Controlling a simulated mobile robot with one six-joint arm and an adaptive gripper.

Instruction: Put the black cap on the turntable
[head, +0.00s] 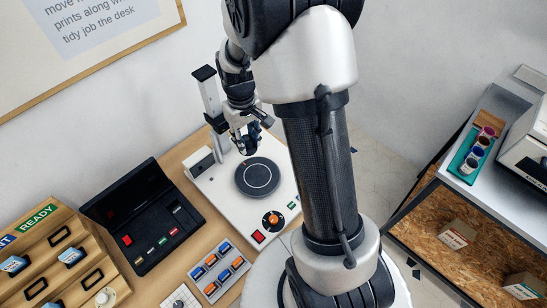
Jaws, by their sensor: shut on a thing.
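The turntable (257,177) is a round black disc with a thin pale ring, set in a white machine on the wooden desk. Nothing is seen lying on the disc. My gripper (249,141) is just above and behind the disc, near its far edge, pointing down. It is shut on a small dark thing, probably the black cap (252,134), which is partly hidden by the fingers. The held thing looks apart from the disc, but the exact gap cannot be told from this one view.
A post with a black head (207,95) stands on the machine left of my gripper. An orange-and-black knob (271,219) is in front of the disc. A black open case (145,215), a grey tray of coloured blocks (220,271) and a wooden rack (60,255) stand left.

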